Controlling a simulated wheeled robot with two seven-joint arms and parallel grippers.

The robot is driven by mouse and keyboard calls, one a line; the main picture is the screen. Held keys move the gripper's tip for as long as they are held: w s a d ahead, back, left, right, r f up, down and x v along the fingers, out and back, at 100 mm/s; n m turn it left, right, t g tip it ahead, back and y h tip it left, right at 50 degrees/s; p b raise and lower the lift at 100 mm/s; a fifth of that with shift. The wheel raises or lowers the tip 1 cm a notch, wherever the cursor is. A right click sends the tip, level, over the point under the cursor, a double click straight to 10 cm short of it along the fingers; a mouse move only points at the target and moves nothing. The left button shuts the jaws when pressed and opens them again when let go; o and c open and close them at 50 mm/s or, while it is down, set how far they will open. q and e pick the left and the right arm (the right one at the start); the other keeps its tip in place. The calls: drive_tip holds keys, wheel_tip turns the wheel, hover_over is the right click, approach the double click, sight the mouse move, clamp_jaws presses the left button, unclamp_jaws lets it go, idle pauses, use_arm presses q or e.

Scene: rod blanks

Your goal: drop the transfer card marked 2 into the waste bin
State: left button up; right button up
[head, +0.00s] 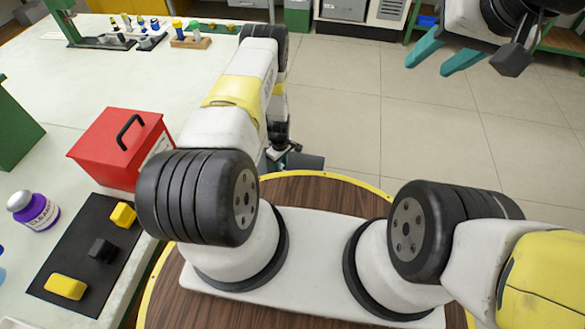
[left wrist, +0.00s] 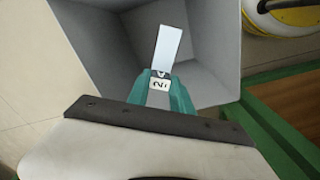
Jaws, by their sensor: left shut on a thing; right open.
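The transfer card marked 2 (left wrist: 168,48) is a pale strip with a black-and-white label end in the left wrist view. My left gripper (left wrist: 160,90) is shut on its labelled end, and the rest sticks out past the fingertips. The card is over the open mouth of the grey waste bin (left wrist: 215,80), whose inner walls show around it. In the head view my left gripper (head: 290,149) is mostly hidden behind my arm, by the dark grey bin (head: 310,162). My right gripper (head: 444,60) is open and empty at the top right, over the floor.
A green table edge (left wrist: 285,135) runs beside the bin. On the left worktop stand a red box (head: 105,150) with a black handle, a purple-labelled bottle (head: 36,210) and a black mat (head: 60,252) with yellow and black blocks. The tiled floor ahead is clear.

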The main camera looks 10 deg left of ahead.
use_arm(q)
drive_tip(key=shift+f, duration=1.7)
drive_tip(key=o, duration=1.1)
wheel_tip(320, 180, up, 8)
drive_tip(key=shift+f, duration=0.1)
